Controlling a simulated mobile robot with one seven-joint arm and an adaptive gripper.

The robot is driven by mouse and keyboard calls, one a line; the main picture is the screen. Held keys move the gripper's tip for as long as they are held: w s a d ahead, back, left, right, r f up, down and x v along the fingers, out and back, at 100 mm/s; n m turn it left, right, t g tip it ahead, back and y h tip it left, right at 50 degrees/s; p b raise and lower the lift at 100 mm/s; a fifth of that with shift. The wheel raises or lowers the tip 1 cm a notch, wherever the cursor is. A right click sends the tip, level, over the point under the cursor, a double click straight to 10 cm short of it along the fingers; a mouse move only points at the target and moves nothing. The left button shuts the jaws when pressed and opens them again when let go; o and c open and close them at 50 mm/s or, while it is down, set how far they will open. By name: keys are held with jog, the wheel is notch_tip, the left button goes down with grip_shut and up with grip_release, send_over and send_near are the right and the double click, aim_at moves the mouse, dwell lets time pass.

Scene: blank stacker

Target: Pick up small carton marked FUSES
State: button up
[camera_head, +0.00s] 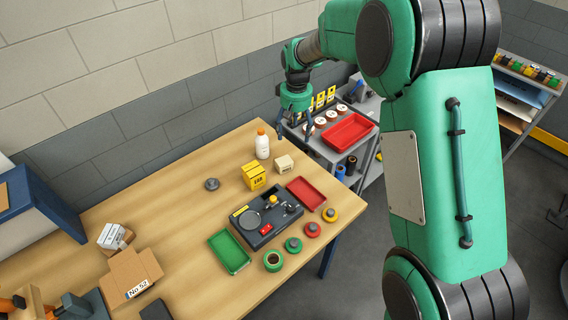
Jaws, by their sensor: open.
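Small cartons stand on the wooden table. A white carton (111,236) with print lies at the left by an open cardboard box (132,280). The print is too small to tell which reads FUSES. My gripper (294,130) is open and empty, high in the picture. It appears above the cream carton, near the table's back right corner, touching nothing.
A white bottle (262,145) with an orange cap stands left of the cream carton. A dark device (267,219) sits between a green tray (229,252) and a red tray (306,193). Several round spools line the right edge. The table's middle left is clear.

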send_over(284, 160)
notch_tip(284, 160, down, 7)
jog(key=shift+r+n+g+p, duration=0.2)
jog(key=shift+n+g+p, duration=0.1)
jog(key=shift+p, duration=0.05)
jog(key=shift+f+b, duration=0.3)
jog(key=shift+f, duration=4)
jog(key=shift+s+f, duration=0.1)
jog(key=shift+f, duration=2.5)
jog(key=c, duration=1.4)
